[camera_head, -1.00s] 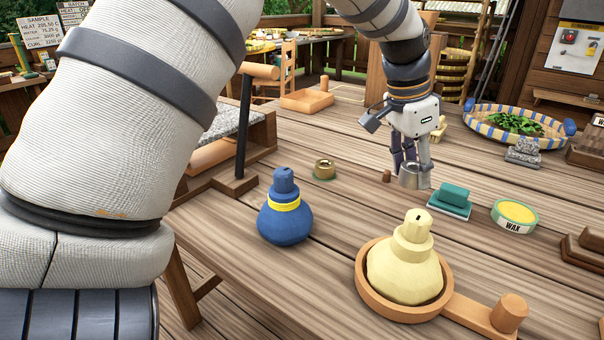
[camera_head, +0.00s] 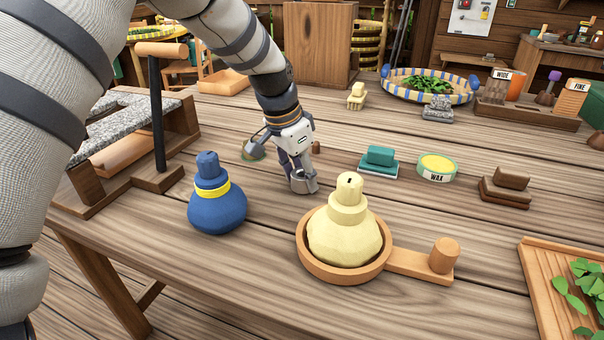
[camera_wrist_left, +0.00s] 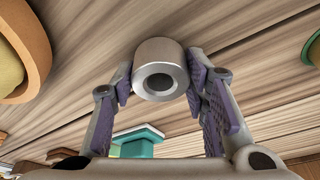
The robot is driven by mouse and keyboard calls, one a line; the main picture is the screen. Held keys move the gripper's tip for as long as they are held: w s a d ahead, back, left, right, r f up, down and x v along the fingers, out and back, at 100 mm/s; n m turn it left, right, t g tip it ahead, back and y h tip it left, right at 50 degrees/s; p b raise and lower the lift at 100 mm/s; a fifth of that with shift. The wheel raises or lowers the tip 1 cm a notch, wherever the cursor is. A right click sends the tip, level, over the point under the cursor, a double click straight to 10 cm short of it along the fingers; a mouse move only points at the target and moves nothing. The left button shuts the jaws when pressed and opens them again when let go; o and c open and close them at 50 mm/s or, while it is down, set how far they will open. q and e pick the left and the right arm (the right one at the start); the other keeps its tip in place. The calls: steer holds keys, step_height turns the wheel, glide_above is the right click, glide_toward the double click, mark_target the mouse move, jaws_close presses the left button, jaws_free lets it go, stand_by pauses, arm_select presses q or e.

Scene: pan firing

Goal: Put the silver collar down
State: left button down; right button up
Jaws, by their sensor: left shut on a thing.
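My left gripper (camera_head: 303,184) is shut on the silver collar (camera_head: 306,187), low over the table between the blue flask and the cream flask. In the left wrist view, the collar (camera_wrist_left: 160,68) sits between the purple-padded fingers (camera_wrist_left: 158,82) with its round hole facing the camera. I cannot tell whether the collar touches the tabletop. The cream flask (camera_head: 345,240) stands in a round wooden holder (camera_head: 310,264) in front and to the right. The blue flask (camera_head: 217,205) with a yellow band stands to the left. My right gripper is not in view.
A small round greenish-brass piece (camera_head: 253,151) lies behind the gripper, partly hidden. A teal block (camera_head: 378,160), a wax tin (camera_head: 436,167) and brown blocks (camera_head: 505,186) stand to the right. A wooden stand (camera_head: 160,180) is at the left. Bare planks lie between the flasks.

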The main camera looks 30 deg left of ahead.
arm_select(q)
steer(key=c, duration=0.9)
jaws_free()
steer(key=shift+f, duration=0.15)
steer(key=shift+c, duration=0.2)
steer(key=p+v, duration=0.1)
steer(key=v, duration=1.1)
steer(key=shift+p, duration=0.4)
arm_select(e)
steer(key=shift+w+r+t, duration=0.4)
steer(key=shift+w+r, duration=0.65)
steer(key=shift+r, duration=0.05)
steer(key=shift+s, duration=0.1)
